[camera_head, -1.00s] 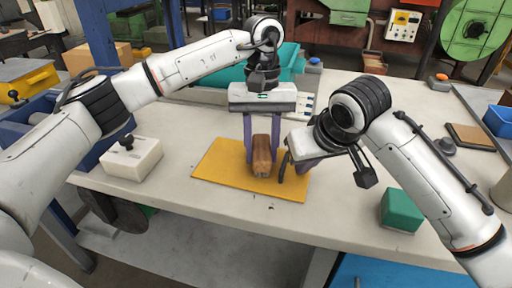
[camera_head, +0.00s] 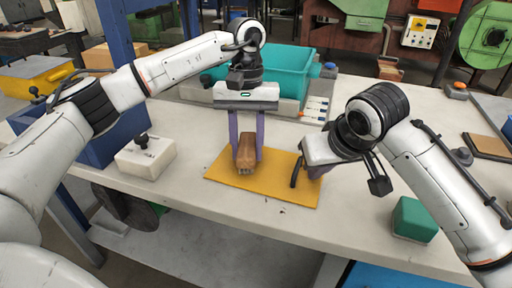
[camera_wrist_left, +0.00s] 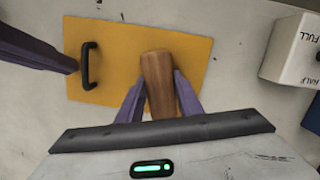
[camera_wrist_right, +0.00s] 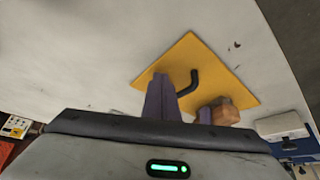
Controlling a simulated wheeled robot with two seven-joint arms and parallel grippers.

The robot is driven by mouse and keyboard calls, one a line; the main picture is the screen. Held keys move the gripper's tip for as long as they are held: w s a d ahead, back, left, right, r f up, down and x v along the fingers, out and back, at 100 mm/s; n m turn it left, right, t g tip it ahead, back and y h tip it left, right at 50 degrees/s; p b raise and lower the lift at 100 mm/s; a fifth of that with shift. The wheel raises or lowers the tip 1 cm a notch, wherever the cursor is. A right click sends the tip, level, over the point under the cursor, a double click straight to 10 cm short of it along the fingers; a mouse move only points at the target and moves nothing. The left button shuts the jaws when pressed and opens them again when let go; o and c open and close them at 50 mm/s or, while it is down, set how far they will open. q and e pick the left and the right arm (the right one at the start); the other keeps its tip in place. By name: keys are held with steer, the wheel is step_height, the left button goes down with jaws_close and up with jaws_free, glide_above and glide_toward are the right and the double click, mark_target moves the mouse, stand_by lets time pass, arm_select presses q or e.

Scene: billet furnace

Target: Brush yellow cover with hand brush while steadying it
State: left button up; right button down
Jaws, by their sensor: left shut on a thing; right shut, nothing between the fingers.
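The yellow cover (camera_head: 280,183) lies flat on the light table, with a black handle (camera_wrist_left: 89,66) standing near its right end in the head view. My left gripper (camera_head: 247,157) points down and is shut on the brown wooden hand brush (camera_wrist_left: 158,80). My right gripper (camera_head: 314,172) is shut and empty, low at the cover's right end beside the handle. Its fingers also show in the right wrist view (camera_wrist_right: 163,95); whether they touch the handle or cover is unclear.
A white block with a black knob (camera_head: 146,156) stands left of the cover. A green block (camera_head: 413,219) sits at the right front. A teal bin (camera_head: 285,72) is behind my left gripper. Bare table surrounds the cover.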

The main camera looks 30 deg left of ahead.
arm_select(q)
steer(key=shift+s+a, duration=0.15)
steer(key=shift+a, duration=0.4)
arm_select(e)
steer(key=shift+f, duration=0.2)
arm_select(q)
steer(key=shift+r, duration=3)
steer(key=shift+r, duration=0.1)
arm_select(e)
steer(key=shift+r, duration=0.1)
